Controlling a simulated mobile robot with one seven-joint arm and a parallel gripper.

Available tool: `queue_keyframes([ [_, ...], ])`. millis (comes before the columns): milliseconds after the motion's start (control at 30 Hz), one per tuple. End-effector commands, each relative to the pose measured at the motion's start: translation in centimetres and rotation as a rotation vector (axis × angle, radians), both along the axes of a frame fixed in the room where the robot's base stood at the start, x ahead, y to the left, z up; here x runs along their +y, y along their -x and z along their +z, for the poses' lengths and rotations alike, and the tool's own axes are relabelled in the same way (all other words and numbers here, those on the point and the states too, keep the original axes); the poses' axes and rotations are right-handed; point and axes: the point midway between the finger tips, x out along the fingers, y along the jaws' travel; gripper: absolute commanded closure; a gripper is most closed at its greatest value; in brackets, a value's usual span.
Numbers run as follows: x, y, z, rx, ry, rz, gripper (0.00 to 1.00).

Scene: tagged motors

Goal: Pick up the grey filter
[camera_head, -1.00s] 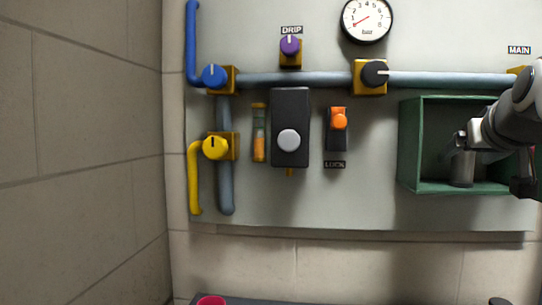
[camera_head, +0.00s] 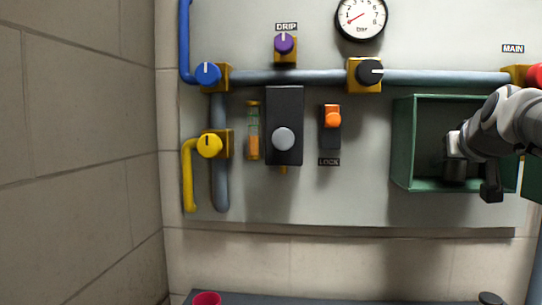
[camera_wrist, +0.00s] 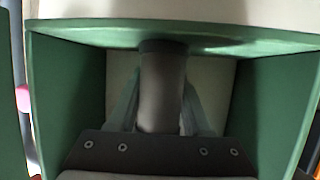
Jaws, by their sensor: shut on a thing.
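The grey filter (camera_wrist: 162,82) is a dark grey cylinder in the middle of the wrist view, inside the open-fronted green box. My gripper (camera_head: 455,146) reaches into that box from the right in the head view. In the wrist view its two pale fingers (camera_wrist: 160,108) stand on either side of the filter and are shut on it. In the head view the dark filter (camera_head: 454,172) shows below the gripper, close to the box floor. I cannot tell whether it touches the floor.
The green box (camera_head: 403,145) has close walls, and its top panel is near the filter in the wrist view. Left of it are an orange-topped LOCK switch (camera_head: 332,118), pipes and valves. A red knob (camera_head: 536,75) is at far right.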

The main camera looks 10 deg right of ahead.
Motion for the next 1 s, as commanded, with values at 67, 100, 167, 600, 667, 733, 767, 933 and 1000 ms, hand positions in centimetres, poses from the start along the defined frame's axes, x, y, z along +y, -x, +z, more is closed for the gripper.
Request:
queue_keyframes([
  [67,0.0,0.0,0.0,0.000,0.000,0.000,0.86],
  [100,0.0,0.0,0.0,0.000,0.000,0.000,0.93],
  [167,0.0,0.0,0.0,0.000,0.000,0.000,1.00],
  [600,0.0,0.0,0.6,-0.001,0.000,0.000,1.00],
  [667,0.0,0.0,1.0,-0.002,0.001,-0.001,1.00],
  [733,0.0,0.0,1.7,-0.001,0.001,-0.001,1.00],
  [767,0.0,0.0,2.1,-0.002,0.001,-0.001,1.00],
  [933,0.4,1.2,3.4,-0.004,0.000,0.001,1.00],
  [1000,1.0,2.6,3.4,-0.005,0.001,0.001,1.00],
])
